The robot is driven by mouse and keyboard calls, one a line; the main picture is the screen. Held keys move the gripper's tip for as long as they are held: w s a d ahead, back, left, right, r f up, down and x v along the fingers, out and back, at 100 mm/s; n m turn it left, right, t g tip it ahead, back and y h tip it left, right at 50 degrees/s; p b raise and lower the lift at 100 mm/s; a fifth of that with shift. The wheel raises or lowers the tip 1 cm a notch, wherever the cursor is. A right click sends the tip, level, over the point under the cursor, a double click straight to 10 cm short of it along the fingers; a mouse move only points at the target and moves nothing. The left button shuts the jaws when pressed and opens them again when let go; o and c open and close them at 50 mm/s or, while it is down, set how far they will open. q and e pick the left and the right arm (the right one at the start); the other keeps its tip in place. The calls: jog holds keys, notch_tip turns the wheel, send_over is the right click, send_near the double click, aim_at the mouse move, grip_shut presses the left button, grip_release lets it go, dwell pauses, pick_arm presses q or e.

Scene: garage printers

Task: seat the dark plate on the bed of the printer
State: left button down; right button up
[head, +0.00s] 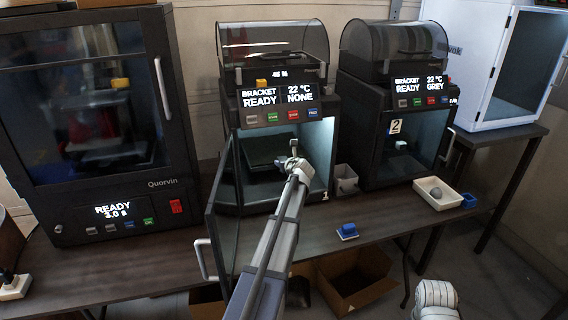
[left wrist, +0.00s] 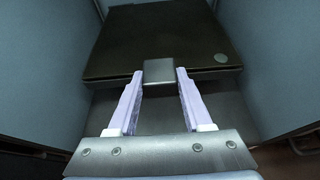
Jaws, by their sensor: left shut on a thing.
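The dark plate (left wrist: 160,35) fills the far part of the left wrist view, inside the chamber of the printer marked 1 (head: 326,150). It has a grey front tab (left wrist: 159,72) and a pale round spot at its near right corner. My left gripper (left wrist: 159,85) is shut on the tab, one finger on each side. In the head view my left gripper (head: 291,163) reaches into that chamber, and the plate (head: 265,150) shows dark behind it. A grey surface (left wrist: 160,112) lies below the plate's front edge. I cannot tell if the plate touches the bed. My right gripper is out of view.
The printer's door (head: 222,215) stands open on the left of my arm. A second printer (head: 405,150), a grey bin (head: 345,180), a white tray (head: 450,200) and a blue block (head: 347,231) are to the right. A large printer (head: 85,110) stands left.

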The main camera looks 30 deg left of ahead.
pick_arm(q)
jog(key=shift+f+b, duration=0.3)
jog(key=shift+f, duration=0.05)
dwell(0.3)
jog(key=shift+c, duration=1.2)
grip_release()
jog(key=p+v, duration=0.3)
jog(key=v, duration=0.5)
